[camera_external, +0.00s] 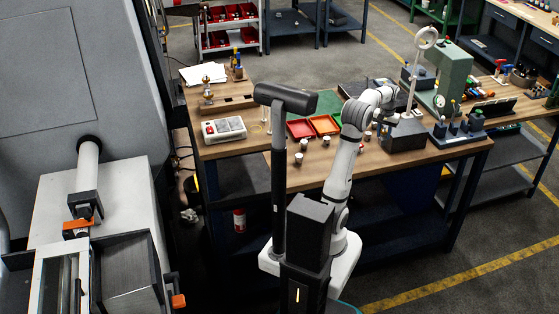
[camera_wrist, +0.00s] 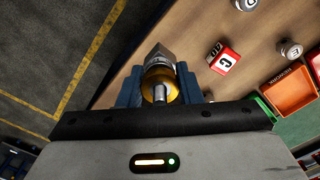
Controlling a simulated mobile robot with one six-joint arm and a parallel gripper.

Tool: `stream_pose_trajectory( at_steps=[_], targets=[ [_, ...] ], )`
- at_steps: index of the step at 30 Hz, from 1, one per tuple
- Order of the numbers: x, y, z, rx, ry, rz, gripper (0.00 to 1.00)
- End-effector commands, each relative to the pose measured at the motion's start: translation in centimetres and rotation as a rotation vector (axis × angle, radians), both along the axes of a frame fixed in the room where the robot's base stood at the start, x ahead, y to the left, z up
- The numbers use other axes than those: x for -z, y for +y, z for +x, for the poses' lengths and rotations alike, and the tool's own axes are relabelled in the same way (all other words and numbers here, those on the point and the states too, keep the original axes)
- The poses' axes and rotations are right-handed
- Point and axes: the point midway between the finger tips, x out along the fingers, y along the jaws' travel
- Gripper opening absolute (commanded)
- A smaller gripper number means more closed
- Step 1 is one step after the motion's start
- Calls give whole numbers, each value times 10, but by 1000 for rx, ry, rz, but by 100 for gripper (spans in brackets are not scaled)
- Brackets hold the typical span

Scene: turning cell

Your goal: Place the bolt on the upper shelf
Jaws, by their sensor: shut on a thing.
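My gripper (camera_wrist: 159,88) shows in the wrist view with its blue fingers on both sides of a metal piece. The held piece has a gold round part (camera_wrist: 160,78) with a grey pin, and a silver angular end (camera_wrist: 158,53) beyond it. It looks like the bolt, though I cannot tell for sure. It is held over the bench's edge. In the external view my arm reaches over the wooden bench (camera_external: 258,176); the fingers and held piece cannot be made out there. I cannot tell which shelf is the upper one.
A red block (camera_wrist: 224,62) and small lettered round pieces (camera_wrist: 291,51) stand on the bench. Red (camera_external: 300,129) and orange (camera_external: 323,124) trays lie behind. A green press (camera_external: 452,75) stands right. A rack (camera_external: 264,30) with red bins is at the back.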

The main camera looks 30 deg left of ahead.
Motion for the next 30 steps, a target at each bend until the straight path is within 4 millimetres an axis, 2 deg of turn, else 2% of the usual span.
stream_pose_trajectory(
  at_steps=[1, 5, 8, 11, 16, 21, 30],
  targets=[
    [-1, -12, 4, 7, 0, 0, 0],
    [-3, -25, 9, 8, 0, 0, 0],
    [-7, -25, 21, -2, -1, 0, 0],
    [-13, -19, 42, -24, 1, 0, 0],
    [-21, 0, 95, -82, 0, 0, 0],
    [-22, 25, 145, -142, 2, 0, 0],
    [-8, 79, 212, -251, 2, 0, 0]
  ],
)
